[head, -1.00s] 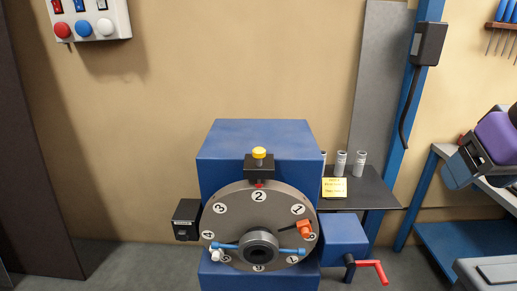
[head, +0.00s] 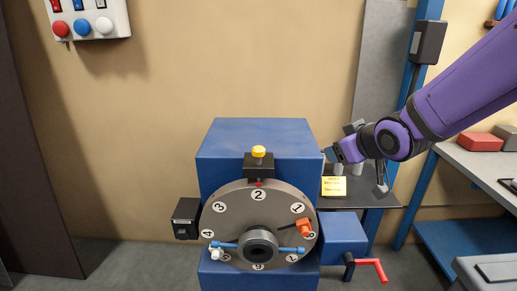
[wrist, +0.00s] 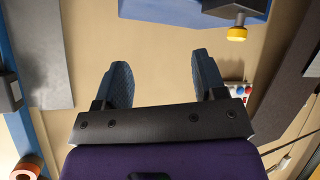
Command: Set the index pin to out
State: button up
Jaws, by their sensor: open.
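The index pin has a yellow knob (head: 258,152) on top of a black block (head: 259,171). The block is fixed to the front of the blue housing (head: 230,143), above the grey numbered dial (head: 230,219). The numeral 2 is at the top of the dial, just under the block. My gripper (head: 328,155) is right of the housing, apart from the knob. In the wrist view my gripper (wrist: 160,68) is open and empty, with beige wall between its fingers. The yellow knob (wrist: 237,34) shows at upper right there, beyond the fingers.
A red crank (head: 372,268) sticks out at lower right. An orange clamp (head: 304,228) and blue handles (head: 290,249) are on the dial's front. A shelf (head: 385,201) with pale cylinders and a yellow note (head: 334,186) lies below my gripper. The wall space above the housing is clear.

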jog(key=w+a+f+n+t+y, duration=0.1)
jog(key=w+a+f+n+y, duration=0.1)
jog(key=w+a+f+y, duration=0.3)
jog(key=t+y, duration=0.1)
jog(key=y, duration=0.3)
send_near(263, 150)
jog(key=x, duration=1.2)
jog(key=shift+d, duration=0.1)
